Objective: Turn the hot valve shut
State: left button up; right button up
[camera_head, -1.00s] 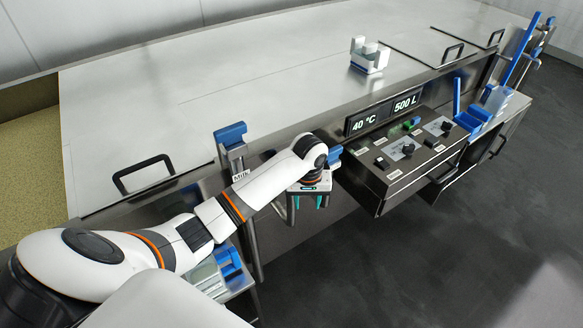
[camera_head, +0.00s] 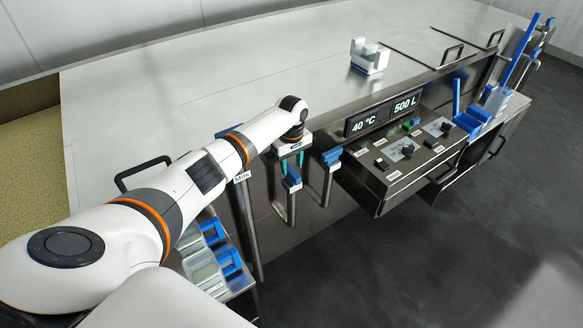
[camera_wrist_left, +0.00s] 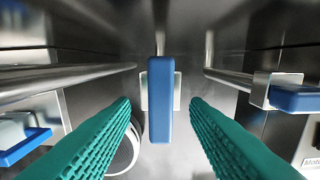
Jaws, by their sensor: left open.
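My left gripper (camera_head: 292,163) is open, with teal fingers pointing down, at the front side of the vat. A blue valve handle (camera_head: 293,182) on a steel pipe is just below the fingers. In the left wrist view this blue handle (camera_wrist_left: 160,100) lies upright in the picture, between the two open fingers, with a gap on each side. A second blue valve handle (camera_head: 331,157) stands just to the right. The small labels on these two are too small to read, so I cannot tell which is the hot valve. My right gripper is not seen.
A control box (camera_head: 405,150) with knobs and a "40 °C" and "500 L" display (camera_head: 382,115) is right of the handles. The "Milk" label (camera_head: 242,178) is to the left, near my arm. Blue and clear containers (camera_head: 215,258) stand lower left. The dark floor (camera_head: 430,260) is clear.

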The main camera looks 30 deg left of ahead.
pick_arm(q)
jog(key=shift+f, duration=1.25)
grip_shut()
